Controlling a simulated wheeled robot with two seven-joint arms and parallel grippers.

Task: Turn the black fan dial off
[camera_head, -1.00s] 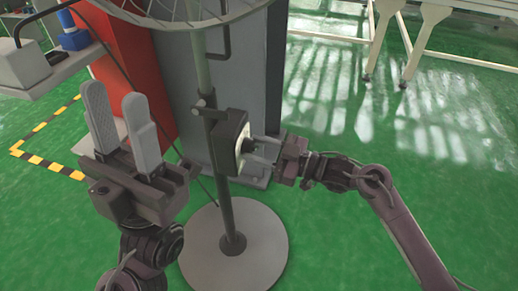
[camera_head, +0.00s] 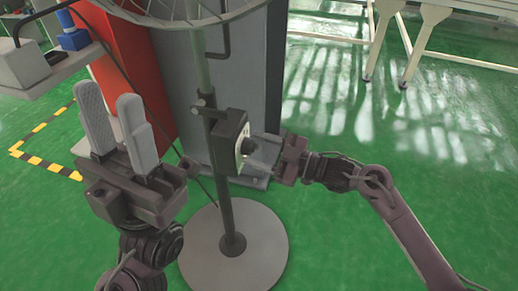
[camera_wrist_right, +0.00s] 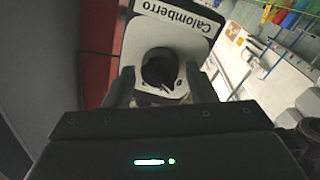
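The black fan dial (camera_wrist_right: 160,68) sits on the white face plate of the control box (camera_head: 228,142), which is fixed to the fan's pole. The plate reads "Calomberro" in the right wrist view. My right gripper (camera_head: 256,150) faces the dial from the right. In the right wrist view its two fingers (camera_wrist_right: 160,85) stand on either side of the dial, with visible gaps, so it looks open around it. The dial's exact pointer angle is hard to read. My left gripper (camera_head: 112,98) is open and empty, pointing up, left of the pole.
The fan's round base (camera_head: 262,248) stands on the green floor, and its wire cage (camera_head: 165,12) is above. A grey and red cabinet (camera_head: 250,80) is close behind the pole. A shelf (camera_head: 55,75) is at upper left.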

